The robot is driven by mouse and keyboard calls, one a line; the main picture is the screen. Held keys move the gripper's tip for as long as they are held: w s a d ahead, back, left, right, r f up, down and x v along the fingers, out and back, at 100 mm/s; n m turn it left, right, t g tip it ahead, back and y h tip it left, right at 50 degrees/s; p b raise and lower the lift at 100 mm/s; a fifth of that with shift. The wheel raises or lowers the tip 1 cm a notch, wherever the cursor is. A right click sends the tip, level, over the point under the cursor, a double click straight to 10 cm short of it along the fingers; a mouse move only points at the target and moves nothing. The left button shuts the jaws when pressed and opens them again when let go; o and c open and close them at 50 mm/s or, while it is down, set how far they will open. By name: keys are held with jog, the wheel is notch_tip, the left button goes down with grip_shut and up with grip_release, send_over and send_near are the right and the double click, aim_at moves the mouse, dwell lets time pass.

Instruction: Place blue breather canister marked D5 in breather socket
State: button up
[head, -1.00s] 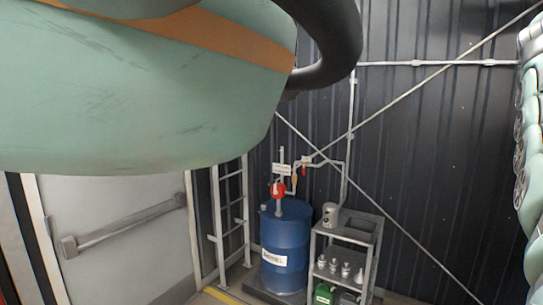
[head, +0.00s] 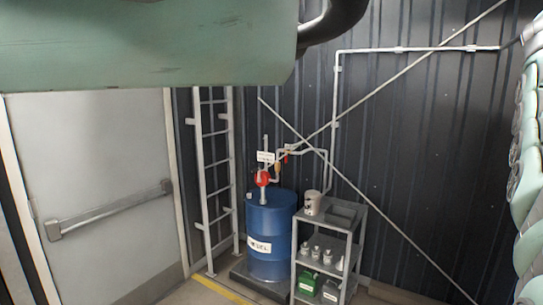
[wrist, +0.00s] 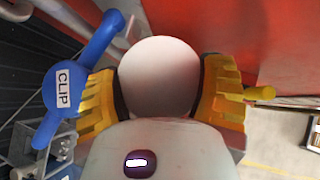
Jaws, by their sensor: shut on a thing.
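In the wrist view my gripper (wrist: 160,88) is shut, its yellow fingers on either side of a pale, round-topped thing (wrist: 159,70). This thing looks white from here; no blue and no D5 mark shows on it, so I cannot tell whether it is the canister. A blue part with long arms and a CLIP label (wrist: 64,88) is beside the left finger. My gripper is not seen in the head view. I cannot make out a breather socket; a blue fuel drum (head: 271,228) with red and grey fittings (head: 262,178) on top stands in the head view.
A grey shelf rack (head: 352,237) stands right of the drum, with a pale canister (head: 312,203) on top, several small silvery items and a green can (head: 307,283) below. A ladder (head: 211,170) and door (head: 95,190) are left. A diagonal brace crosses the dark wall.

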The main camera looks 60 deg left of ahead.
jog(key=shift+a+f+b, duration=0.15)
jog(key=shift+f+b, duration=0.35)
jog(key=shift+f, duration=0.35)
jog(key=shift+a+f+b, duration=0.1)
jog(key=shift+f+b, duration=0.4)
jog(key=shift+f, duration=0.3)
jog(key=shift+f+p, duration=0.15)
jog(key=shift+p, duration=0.35)
jog(key=shift+d+f, duration=0.1)
jog(key=shift+f, duration=0.8)
jog(key=o, duration=1.3)
jog(key=shift+d, duration=0.1)
jog(key=shift+c, duration=0.2)
